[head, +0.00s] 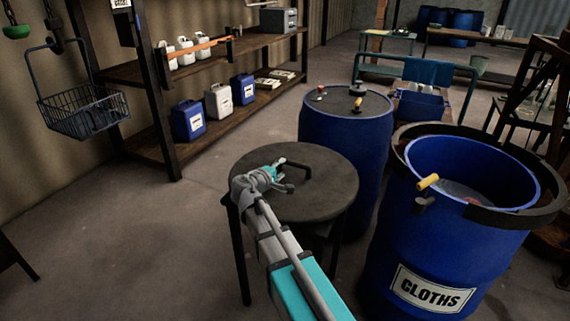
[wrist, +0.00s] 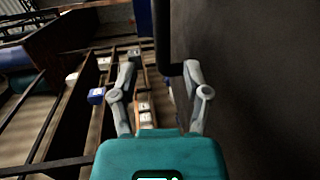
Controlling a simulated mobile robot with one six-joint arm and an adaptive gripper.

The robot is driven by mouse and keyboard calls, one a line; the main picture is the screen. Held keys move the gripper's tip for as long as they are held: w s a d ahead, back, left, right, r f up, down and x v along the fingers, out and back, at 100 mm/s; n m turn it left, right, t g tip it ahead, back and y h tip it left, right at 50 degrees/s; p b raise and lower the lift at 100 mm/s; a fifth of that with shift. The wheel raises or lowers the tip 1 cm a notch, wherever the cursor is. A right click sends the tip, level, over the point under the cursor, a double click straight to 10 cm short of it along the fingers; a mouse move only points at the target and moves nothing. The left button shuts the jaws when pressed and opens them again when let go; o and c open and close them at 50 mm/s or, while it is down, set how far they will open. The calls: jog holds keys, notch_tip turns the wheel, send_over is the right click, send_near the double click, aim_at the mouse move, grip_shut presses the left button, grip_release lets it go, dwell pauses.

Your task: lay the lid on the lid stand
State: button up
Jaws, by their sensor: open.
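The lid (head: 325,192) is a dark round disc with an arched black handle (head: 298,165). It lies flat on the lid stand, whose thin dark legs (head: 241,262) show below it. My gripper (head: 281,180) is open and low over the lid, beside the handle. In the wrist view my gripper (wrist: 161,72) has its two fingers spread, with the handle (wrist: 162,40) in line with the gap between them. The lid surface (wrist: 260,80) fills the right side there. The fingers do not grip the handle.
An open blue vat marked CLOTHS (head: 440,235) stands to the right, with a yellow-handled tool (head: 428,182) at its rim. A closed blue drum (head: 345,135) stands behind the stand. Shelves with jugs (head: 218,101) line the left wall. The floor at left (head: 120,240) is clear.

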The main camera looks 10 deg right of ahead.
jog(key=shift+p+v, duration=0.35)
jog(key=shift+v, duration=2.2)
